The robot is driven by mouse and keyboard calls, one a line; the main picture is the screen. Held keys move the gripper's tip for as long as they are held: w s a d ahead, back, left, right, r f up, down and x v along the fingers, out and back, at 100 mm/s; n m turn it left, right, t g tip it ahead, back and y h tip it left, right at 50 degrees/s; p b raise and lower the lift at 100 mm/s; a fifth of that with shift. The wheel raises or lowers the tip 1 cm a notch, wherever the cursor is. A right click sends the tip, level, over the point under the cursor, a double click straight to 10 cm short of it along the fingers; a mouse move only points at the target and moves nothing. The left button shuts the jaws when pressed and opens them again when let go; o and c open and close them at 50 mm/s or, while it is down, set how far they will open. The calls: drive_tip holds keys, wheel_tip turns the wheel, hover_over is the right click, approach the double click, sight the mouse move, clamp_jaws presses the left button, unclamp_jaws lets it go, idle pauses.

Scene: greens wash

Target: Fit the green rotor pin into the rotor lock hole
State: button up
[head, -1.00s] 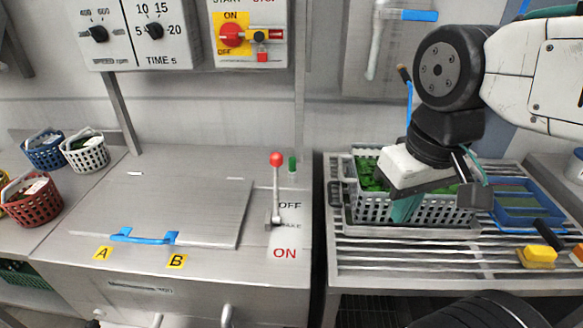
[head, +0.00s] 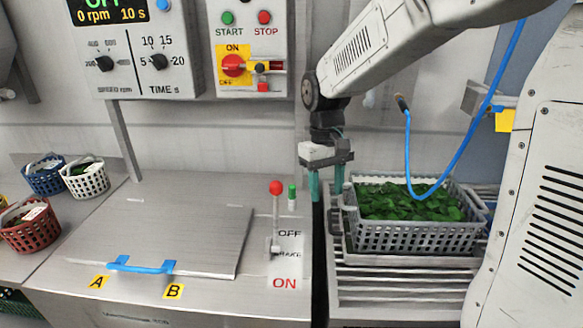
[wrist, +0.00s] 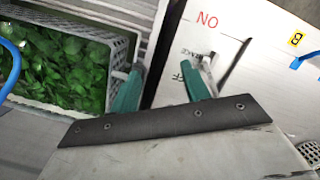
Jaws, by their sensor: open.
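The green rotor pin (head: 292,191) stands upright on the steel machine top, just right of the red-knobbed brake lever (head: 276,210). Its lower part looks pale. My gripper (head: 327,190) points down with two teal fingers spread apart and nothing between them. It is right of the pin, close to the left end of the grey basket. In the wrist view my gripper (wrist: 162,70) is open over the machine's right edge, and I cannot make out the pin there. I cannot make out the rotor lock hole in either view.
A grey basket of greens (head: 360,236) stands on the slatted rack (head: 400,290) to the right. A blue hose (head: 466,150) hangs above it. The closed lid (head: 165,235) with its blue handle lies left of the lever. Small baskets stand at far left.

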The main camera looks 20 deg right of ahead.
drive_tip(key=n, duration=0.2)
hover_over(292, 185)
drive_tip(key=s, duration=0.5)
wheel_tip(292, 185, down, 8)
drive_tip(key=shift+n+t, duration=0.3)
drive_tip(key=shift+t, duration=0.5)
drive_tip(key=w, duration=0.1)
drive_tip(key=w+r, duration=0.1)
drive_tip(key=w, duration=0.2)
drive_tip(key=shift+w+r, duration=0.2)
drive_tip(key=shift+r, duration=0.1)
drive_tip(key=shift+w+r, duration=0.2)
drive_tip(key=shift+r, duration=0.05)
drive_tip(key=shift+f, duration=4)
drive_tip(key=shift+c, duration=0.4)
clamp_jaws()
drive_tip(key=shift+r, duration=0.2)
drive_tip(key=shift+r, duration=3.25)
